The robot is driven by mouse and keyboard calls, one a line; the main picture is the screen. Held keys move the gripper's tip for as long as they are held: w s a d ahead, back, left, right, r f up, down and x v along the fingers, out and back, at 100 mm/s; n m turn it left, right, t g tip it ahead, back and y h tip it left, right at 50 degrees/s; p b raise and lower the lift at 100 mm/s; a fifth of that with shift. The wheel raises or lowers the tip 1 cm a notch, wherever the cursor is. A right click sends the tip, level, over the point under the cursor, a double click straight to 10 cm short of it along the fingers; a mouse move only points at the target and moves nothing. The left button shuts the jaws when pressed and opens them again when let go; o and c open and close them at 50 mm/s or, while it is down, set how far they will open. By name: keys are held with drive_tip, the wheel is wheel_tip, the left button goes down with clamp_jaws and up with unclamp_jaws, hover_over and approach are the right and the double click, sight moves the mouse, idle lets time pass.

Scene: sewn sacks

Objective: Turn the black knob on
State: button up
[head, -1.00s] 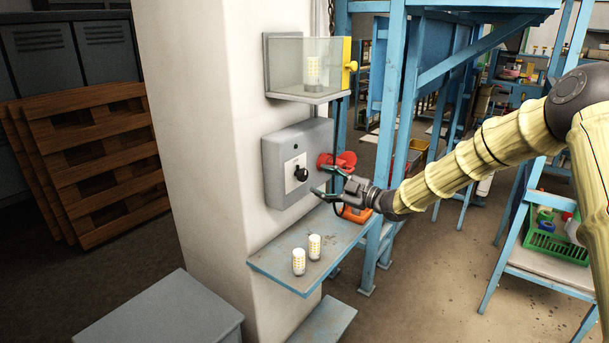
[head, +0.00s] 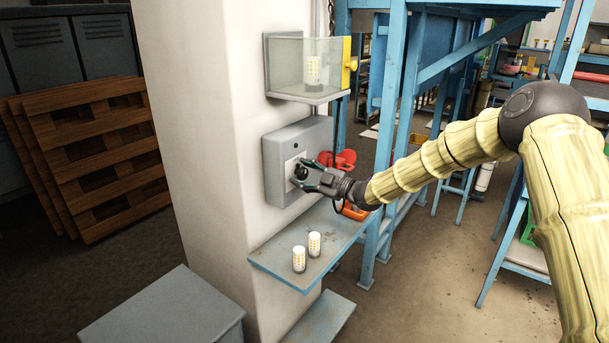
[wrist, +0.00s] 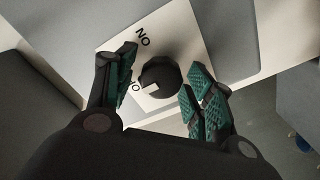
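The black knob (head: 301,172) is on a white plate on the front of a grey wall box (head: 278,160). In the wrist view the knob (wrist: 158,78) sits between my fingers, with a pale mark on its lower left side. The plate (wrist: 112,52) carries the letters "NO" at the top and partly covered lettering near the left finger. My gripper (head: 299,173) is at the front of the box, and it also shows in the wrist view (wrist: 160,88). Its green-padded fingers are open on either side of the knob. A gap shows at the left finger; contact on the right is unclear.
A clear case (head: 302,68) with a yellow side and knob is mounted above the box. Two white patterned cylinders (head: 314,244) stand on the blue shelf (head: 290,270) below. A red object (head: 345,160) is right of the box. Blue frame posts (head: 385,150) stand behind my arm.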

drive_tip(key=c, duration=0.7)
drive_tip(key=shift+m, duration=0.4)
drive_tip(key=m, duration=0.2)
drive_tip(key=shift+m+b, duration=0.4)
drive_tip(key=m, duration=0.3)
drive_tip(key=shift+r+m, duration=0.1)
drive_tip(key=shift+m, duration=0.2)
drive_tip(key=m+p, duration=0.1)
drive_tip(key=m, duration=0.4)
drive_tip(key=shift+w+d, duration=0.15)
drive_tip(key=m+p, duration=0.1)
drive_tip(key=m, duration=0.4)
drive_tip(key=shift+m+p, duration=0.3)
